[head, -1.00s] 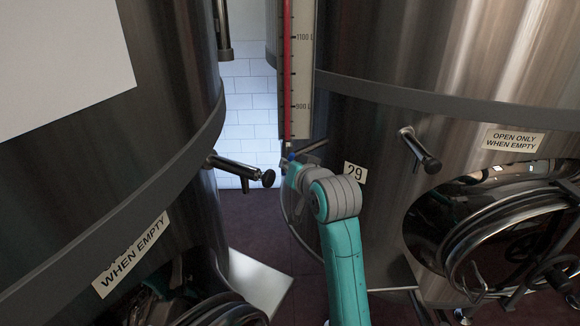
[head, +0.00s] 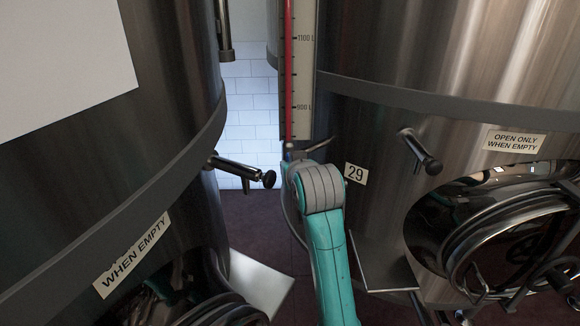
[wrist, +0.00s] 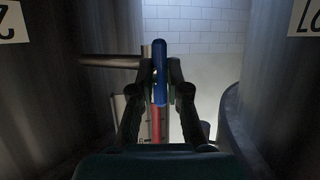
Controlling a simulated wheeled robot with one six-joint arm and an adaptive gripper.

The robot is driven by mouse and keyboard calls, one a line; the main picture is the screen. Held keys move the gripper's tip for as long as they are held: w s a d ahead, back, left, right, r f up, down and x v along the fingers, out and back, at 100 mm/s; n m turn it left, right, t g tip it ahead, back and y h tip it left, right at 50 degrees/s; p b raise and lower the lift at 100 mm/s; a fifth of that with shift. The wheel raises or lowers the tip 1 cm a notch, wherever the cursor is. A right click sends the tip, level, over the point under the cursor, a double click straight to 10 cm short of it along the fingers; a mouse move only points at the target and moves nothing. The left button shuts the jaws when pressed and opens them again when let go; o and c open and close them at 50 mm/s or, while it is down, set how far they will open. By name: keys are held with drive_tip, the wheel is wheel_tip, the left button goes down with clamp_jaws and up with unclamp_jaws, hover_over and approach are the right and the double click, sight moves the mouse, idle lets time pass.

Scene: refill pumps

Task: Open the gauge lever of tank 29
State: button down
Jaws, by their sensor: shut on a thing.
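Tank 29 (head: 380,210) is the steel tank on the right in the head view, with its "29" plate (head: 356,173). Its gauge (head: 300,75) has a red column and a litre scale. The blue lever (wrist: 159,60) sits at the gauge's end, in line with the red column in the wrist view. My gripper (wrist: 160,75) is shut on the lever, one finger on each side. In the head view my arm hides most of the lever and the gripper's fingers; only a small bluish bit shows below the gauge.
A second steel tank (head: 170,150) stands close on the left, its black-tipped tap (head: 245,172) pointing toward my arm. Tank 29 has its own tap (head: 420,152) and a round hatch (head: 500,230) at right. A narrow gap with white tiles (head: 250,110) lies between the tanks.

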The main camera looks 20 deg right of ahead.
drive_tip(key=shift+f, duration=0.1)
drive_tip(key=c, duration=1.2)
unclamp_jaws()
drive_tip(key=shift+o, duration=0.2)
drive_tip(key=v, duration=1.2)
